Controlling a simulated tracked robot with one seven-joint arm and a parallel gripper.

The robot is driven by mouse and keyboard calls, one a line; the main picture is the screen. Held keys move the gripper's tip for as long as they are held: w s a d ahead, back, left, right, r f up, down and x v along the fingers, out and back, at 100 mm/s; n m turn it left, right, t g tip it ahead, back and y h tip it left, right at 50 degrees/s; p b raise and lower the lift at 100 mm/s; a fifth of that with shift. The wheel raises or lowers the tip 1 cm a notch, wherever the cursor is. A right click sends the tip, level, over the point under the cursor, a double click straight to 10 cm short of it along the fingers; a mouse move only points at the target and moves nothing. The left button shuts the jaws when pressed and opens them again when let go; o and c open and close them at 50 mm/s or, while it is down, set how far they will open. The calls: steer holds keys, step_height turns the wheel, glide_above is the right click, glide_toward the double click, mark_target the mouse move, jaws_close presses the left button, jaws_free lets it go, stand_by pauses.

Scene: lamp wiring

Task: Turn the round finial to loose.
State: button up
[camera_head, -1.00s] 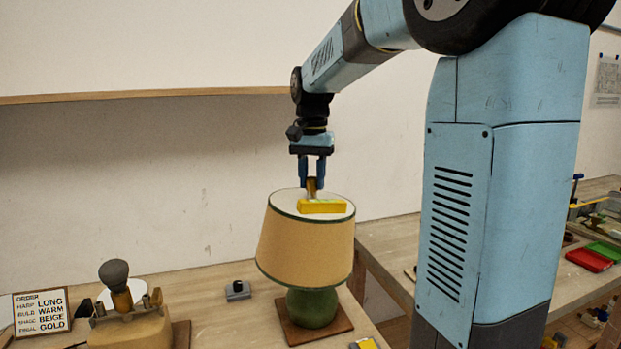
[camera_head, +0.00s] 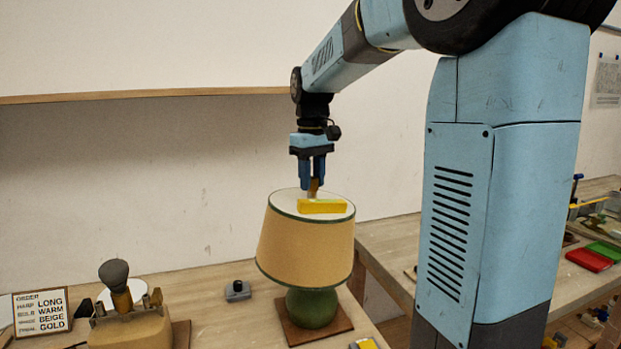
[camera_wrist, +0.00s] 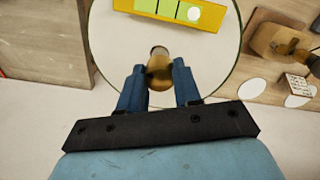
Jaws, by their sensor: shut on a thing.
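A table lamp with a beige shade (camera_head: 300,245) and a green base (camera_head: 312,307) stands upright on the bench. The brassy round finial (camera_head: 314,187) is at the top of the shade; it also shows in the wrist view (camera_wrist: 159,70). My gripper (camera_head: 313,182) points straight down over the shade with its blue fingers shut on the finial, one on each side. In the wrist view my gripper (camera_wrist: 160,80) has the finial between its fingertips. The fingers partly hide the finial's sides.
A yellow block (camera_head: 322,206) with green squares and a white dot lies on the shade's top, close to my fingers. An order card (camera_head: 41,312) and a tan stand with a grey-topped bulb (camera_head: 115,275) are at the left. A second bench is at the right.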

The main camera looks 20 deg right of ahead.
steer(key=shift+r+n, duration=0.1)
steer(key=shift+n, duration=2.2)
steer(key=o, duration=1.1)
steer(key=shift+c, duration=0.2)
step_height(320, 180, up, 14)
steer(key=shift+f, duration=0.2)
